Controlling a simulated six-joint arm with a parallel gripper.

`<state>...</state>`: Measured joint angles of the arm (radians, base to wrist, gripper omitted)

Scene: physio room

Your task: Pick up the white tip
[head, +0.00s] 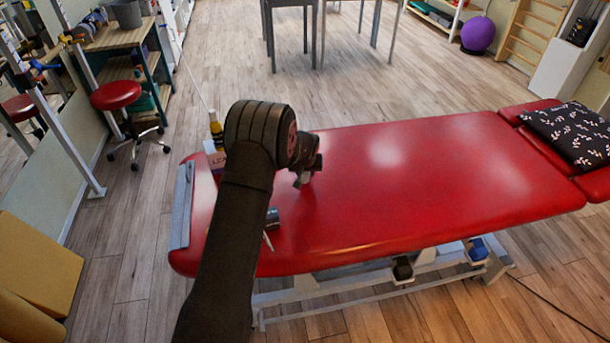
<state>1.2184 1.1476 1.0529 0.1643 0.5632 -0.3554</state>
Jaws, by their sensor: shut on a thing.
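My gripper (302,180) is low over the red treatment table, left of its middle, and points down toward the top. It is shut on a small pale thing, mostly hidden by the jaws. It may be the white tip, but it is too small to tell. A dark cylinder with a grey end (273,217) lies on the table, partly behind my arm. A thin whitish piece (268,241) shows just below it, also partly hidden.
The red table (420,180) is bare across its middle. A box (214,157) and a yellowish bottle (216,128) stand at its far left corner, partly behind my arm. A black patterned pillow (568,134) lies at the right end. A red stool (116,97) stands left.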

